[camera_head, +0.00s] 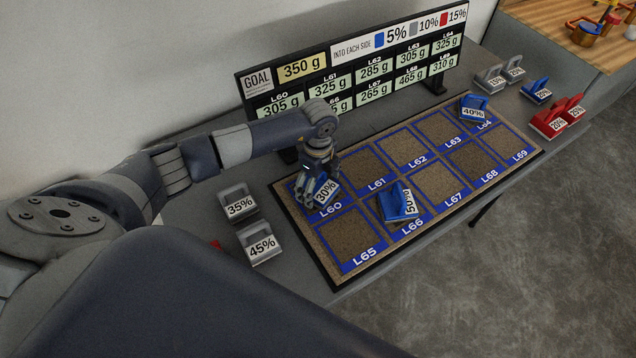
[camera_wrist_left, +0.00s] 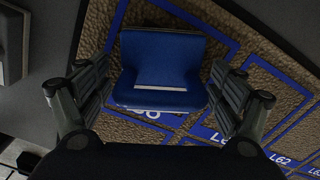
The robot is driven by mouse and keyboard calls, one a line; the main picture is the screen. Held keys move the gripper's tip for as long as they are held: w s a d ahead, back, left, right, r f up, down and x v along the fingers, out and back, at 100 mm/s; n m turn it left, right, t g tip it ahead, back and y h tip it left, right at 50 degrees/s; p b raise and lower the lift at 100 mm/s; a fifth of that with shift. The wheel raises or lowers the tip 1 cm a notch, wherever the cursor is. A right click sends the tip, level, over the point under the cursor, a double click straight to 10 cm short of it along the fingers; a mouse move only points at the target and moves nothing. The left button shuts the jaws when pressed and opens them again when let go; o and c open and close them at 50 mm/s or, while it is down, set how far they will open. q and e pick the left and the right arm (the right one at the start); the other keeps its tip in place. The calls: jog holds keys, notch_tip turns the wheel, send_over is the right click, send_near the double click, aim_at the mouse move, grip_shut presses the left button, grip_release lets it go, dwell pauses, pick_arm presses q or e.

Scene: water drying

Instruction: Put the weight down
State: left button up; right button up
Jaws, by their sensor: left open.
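The blue 30% weight (camera_head: 327,193) sits on pad L60 at the near left end of the brown board (camera_head: 333,264). My left gripper (camera_head: 316,190) is over this weight. In the left wrist view, the blue weight (camera_wrist_left: 160,65) lies between the two spread fingers, with a visible gap on each side. The left gripper is open. The lower part of the weight's handle is hard to make out in the head view, as the fingers cover it. My right gripper is not in view.
A blue 50% weight (camera_head: 398,203) is tilted on L66, and a blue 40% weight (camera_head: 474,108) is on L64. Grey 35% (camera_head: 237,202) and 45% (camera_head: 259,243) weights stand left of the board. The goal sign (camera_head: 350,65) stands behind. Several weights lie at the far right.

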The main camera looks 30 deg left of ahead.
pick_arm(q)
notch_tip(320, 180, up, 11)
jog(key=shift+f+b, duration=0.1)
jog(key=shift+b, duration=1.05)
jog(key=shift+r, duration=0.7)
jog(key=shift+f, duration=0.1)
